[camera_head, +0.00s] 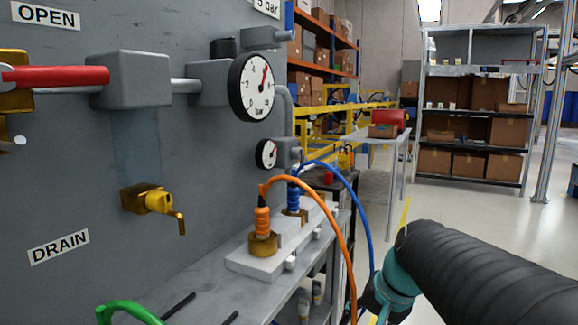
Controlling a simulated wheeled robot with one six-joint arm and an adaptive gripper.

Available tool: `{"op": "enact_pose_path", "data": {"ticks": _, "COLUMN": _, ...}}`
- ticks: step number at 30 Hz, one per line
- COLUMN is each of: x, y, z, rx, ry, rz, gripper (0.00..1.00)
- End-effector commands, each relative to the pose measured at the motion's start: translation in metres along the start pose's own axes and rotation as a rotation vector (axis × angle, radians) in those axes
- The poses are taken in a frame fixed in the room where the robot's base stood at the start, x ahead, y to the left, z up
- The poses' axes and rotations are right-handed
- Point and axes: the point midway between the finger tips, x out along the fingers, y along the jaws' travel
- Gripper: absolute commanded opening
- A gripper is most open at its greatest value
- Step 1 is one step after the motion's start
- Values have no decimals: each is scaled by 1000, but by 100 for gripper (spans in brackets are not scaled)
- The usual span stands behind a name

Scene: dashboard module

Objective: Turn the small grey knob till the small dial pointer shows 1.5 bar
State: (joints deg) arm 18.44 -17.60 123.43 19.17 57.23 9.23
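The small dial (266,154) has a white face and a dark rim, and sits on the grey panel below the large dial. Its red pointer leans to the upper right; the numbers are too small to read. A small grey fitting (287,152) joins its right side; I cannot tell whether this is the small grey knob. My arm reaches in from the lower right, in front of the bench and well to the right of the small dial. Its dark end (372,297) is partly hidden behind the teal joint, and its fingers cannot be made out.
The large dial (251,87) is above, with a dark knob (223,48) at its upper left. Orange (335,215) and blue (352,185) hoses arch from the bench block (250,263) between panel and arm. A red lever (60,77) and yellow tap (158,201) stick out left.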

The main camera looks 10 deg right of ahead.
Motion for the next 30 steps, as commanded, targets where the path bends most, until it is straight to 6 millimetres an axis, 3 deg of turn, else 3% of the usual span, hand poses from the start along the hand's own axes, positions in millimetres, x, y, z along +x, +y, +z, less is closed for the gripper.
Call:
{"op": "enact_pose_path", "data": {"ticks": 3, "x": 11, "y": -14, "z": -53, "rx": 262, "ry": -39, "rz": -115, "gripper": 56}}
{"op": "enact_pose_path", "data": {"ticks": 8, "x": 2, "y": -44, "z": -132, "rx": 659, "ry": -134, "rz": -342, "gripper": 56}}
{"op": "enact_pose_path", "data": {"ticks": 11, "x": -21, "y": -68, "z": -183, "rx": 914, "ry": -250, "rz": -522, "gripper": 56}}
{"op": "enact_pose_path", "data": {"ticks": 15, "x": -76, "y": -103, "z": -233, "rx": 1196, "ry": -497, "rz": -746, "gripper": 56}}
{"op": "enact_pose_path", "data": {"ticks": 18, "x": -117, "y": -123, "z": -247, "rx": 1321, "ry": -696, "rz": -835, "gripper": 56}}
{"op": "enact_pose_path", "data": {"ticks": 22, "x": -157, "y": -140, "z": -249, "rx": 1422, "ry": -908, "rz": -867, "gripper": 56}}
{"op": "enact_pose_path", "data": {"ticks": 25, "x": -172, "y": -146, "z": -246, "rx": 1472, "ry": -1008, "rz": -853, "gripper": 56}}
{"op": "enact_pose_path", "data": {"ticks": 30, "x": -178, "y": -152, "z": -243, "rx": 1513, "ry": -1077, "rz": -829, "gripper": 56}}
